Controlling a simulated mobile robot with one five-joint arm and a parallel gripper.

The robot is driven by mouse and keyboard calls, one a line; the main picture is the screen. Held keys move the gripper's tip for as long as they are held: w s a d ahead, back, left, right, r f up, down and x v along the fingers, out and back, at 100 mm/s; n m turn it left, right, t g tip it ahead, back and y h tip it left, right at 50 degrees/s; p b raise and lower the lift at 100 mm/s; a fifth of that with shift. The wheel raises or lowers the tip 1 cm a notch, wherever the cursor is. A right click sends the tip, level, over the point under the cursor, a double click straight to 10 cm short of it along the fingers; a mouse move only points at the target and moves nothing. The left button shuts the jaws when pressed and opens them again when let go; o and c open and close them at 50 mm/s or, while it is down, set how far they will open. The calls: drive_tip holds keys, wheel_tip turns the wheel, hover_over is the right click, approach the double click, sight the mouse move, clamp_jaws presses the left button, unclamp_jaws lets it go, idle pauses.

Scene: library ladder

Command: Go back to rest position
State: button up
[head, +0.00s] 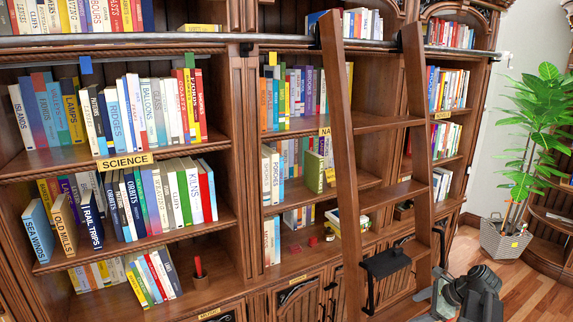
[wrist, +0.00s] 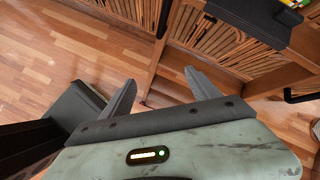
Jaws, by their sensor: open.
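My gripper (wrist: 158,88) is open in the wrist view, with two dark fingers spread apart and nothing between them. It points down and forward over the wood floor, near the wooden cabinet base. In the head view my dark grey arm shows at the lower right, beside the foot of the ladder; the fingertips are hard to make out there. The wooden ladder (head: 345,150) leans against the bookcase, with a black step-like part (head: 386,262) low between its rails.
A tall wooden bookcase (head: 240,150) full of books fills the left and middle. A potted plant (head: 505,238) in a grey basket stands at the right, near another shelf (head: 555,222). Bare wood floor (head: 455,252) lies between the ladder and the plant. Wood floor (wrist: 50,50) also shows in the wrist view.

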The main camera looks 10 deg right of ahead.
drive_tip(key=a+f+n+g+h+b, duration=0.1)
drive_tip(key=a+f+n+g+b, duration=0.1)
drive_tip(key=a+n, duration=0.6)
drive_tip(key=a+f+n+g+h+b, duration=0.1)
drive_tip(key=a+f+n+b, duration=0.3)
drive_tip(key=a, duration=1.3)
drive_tip(key=a+f+n+g+h+b, duration=0.1)
drive_tip(key=a+f+n+g+b, duration=0.1)
drive_tip(key=a+f+n, duration=0.6)
drive_tip(key=a+n+b, duration=0.1)
drive_tip(key=a+n, duration=0.4)
drive_tip(key=shift+w+g+h, duration=0.3)
drive_tip(key=shift+g, duration=0.1)
